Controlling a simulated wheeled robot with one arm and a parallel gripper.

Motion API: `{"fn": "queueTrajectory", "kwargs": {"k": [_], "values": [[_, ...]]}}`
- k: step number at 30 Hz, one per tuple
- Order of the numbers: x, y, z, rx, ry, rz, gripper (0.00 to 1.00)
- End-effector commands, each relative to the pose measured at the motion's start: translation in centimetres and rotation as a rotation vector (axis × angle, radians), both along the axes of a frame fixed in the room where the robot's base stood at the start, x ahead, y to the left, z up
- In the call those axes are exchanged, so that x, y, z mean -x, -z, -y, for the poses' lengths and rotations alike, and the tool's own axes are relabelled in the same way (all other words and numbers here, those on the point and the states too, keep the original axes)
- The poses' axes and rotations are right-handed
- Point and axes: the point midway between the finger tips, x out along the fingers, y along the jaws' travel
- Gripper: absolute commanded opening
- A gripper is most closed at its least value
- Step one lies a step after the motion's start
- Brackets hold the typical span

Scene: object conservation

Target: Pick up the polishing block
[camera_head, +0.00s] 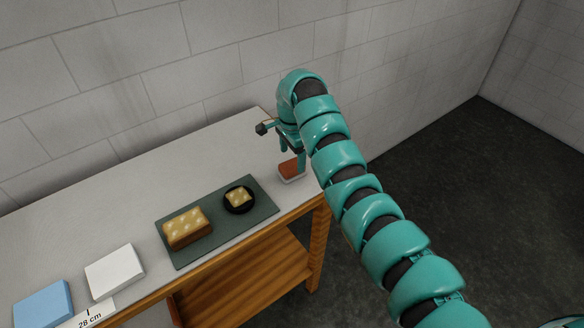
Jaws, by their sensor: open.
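A small block with a reddish-brown top and a pale lower part (291,169), which looks like the polishing block, lies near the right end of the grey table top (140,190). My gripper (292,150) points down just above and behind it, with the fingers apart. The fingers are small and partly hidden by my arm, so I cannot tell whether they touch the block. The block's right side is close to my arm in the picture.
A dark green mat (182,257) holds a spotted golden-brown block (187,229) and a black round dish (250,205) with a smaller spotted piece (239,197). A wall runs behind.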

Motion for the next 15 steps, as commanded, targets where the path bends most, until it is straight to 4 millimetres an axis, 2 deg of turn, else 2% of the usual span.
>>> {"fn": "queueTrajectory", "kwargs": {"k": [8,15], "values": [[0.0,0.9,0.0,-0.001,-0.001,-0.001,0.78],[0.1,3.6,-0.1,0.001,-0.002,0.0,0.78]]}}
